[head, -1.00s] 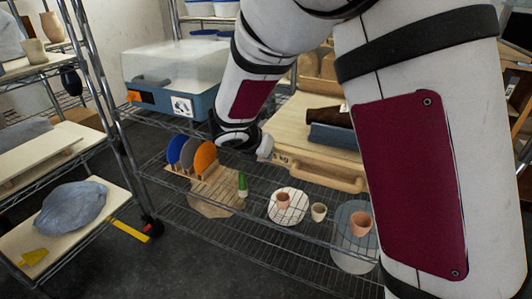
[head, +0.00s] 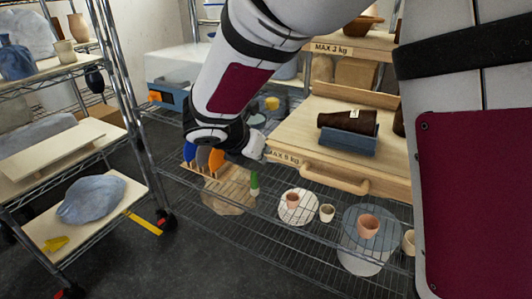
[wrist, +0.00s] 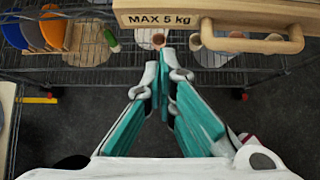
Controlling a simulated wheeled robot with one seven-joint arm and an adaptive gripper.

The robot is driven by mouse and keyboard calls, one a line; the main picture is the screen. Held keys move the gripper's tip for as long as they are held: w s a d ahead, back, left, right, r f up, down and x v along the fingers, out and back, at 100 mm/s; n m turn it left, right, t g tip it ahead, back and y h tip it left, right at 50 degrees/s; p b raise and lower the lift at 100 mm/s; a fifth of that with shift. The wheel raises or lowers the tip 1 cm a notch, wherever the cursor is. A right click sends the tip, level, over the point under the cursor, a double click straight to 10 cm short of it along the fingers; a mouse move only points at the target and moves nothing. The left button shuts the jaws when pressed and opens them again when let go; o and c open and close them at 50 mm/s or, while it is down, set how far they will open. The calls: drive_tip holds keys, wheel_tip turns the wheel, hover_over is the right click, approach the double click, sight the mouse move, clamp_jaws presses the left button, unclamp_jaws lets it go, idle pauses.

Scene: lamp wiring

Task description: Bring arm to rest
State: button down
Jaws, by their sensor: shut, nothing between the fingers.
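My arm (head: 240,85) reaches from the top of the head view down and left, with its wrist beside the wooden drawer box. My gripper shows clearly in the wrist view (wrist: 167,62), its teal-padded fingers pointing forward. The fingertips are together and hold nothing. In the wrist view they lie just below the "MAX 5 kg" front of the wooden box (wrist: 135,17), with dark floor behind; whether they touch anything cannot be told, but they look apart from it. In the head view the fingers are mostly hidden behind the wrist.
A wire rack shelf (head: 240,225) holds a wooden plate rack with coloured discs (head: 217,158), a green-tipped object (head: 254,185) and small cups (head: 368,226). The box's handle (head: 335,180) juts forward. A left shelf holds a grey-blue lump (head: 90,200).

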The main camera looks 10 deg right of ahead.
drive_tip(key=s+d+r+m+g+p, duration=0.1)
drive_tip(key=s+d+r+m+p, duration=0.1)
drive_tip(key=s+d+r+m, duration=0.5)
drive_tip(key=s+d+r+m+g+p, duration=0.2)
drive_tip(key=s+d+r+m+p, duration=0.25)
drive_tip(key=s, duration=0.45)
drive_tip(key=s+r+m+y+p, duration=0.1)
drive_tip(key=s+r+m+y, duration=0.1)
drive_tip(key=s+m, duration=0.6)
drive_tip(key=s+r+m+y+p, duration=0.2)
drive_tip(key=s+r+m+y, duration=0.1)
drive_tip(key=s+m, duration=0.6)
drive_tip(key=shift+s+a+r+y, duration=0.3)
drive_tip(key=shift+s+r, duration=0.5)
drive_tip(key=shift+s, duration=0.2)
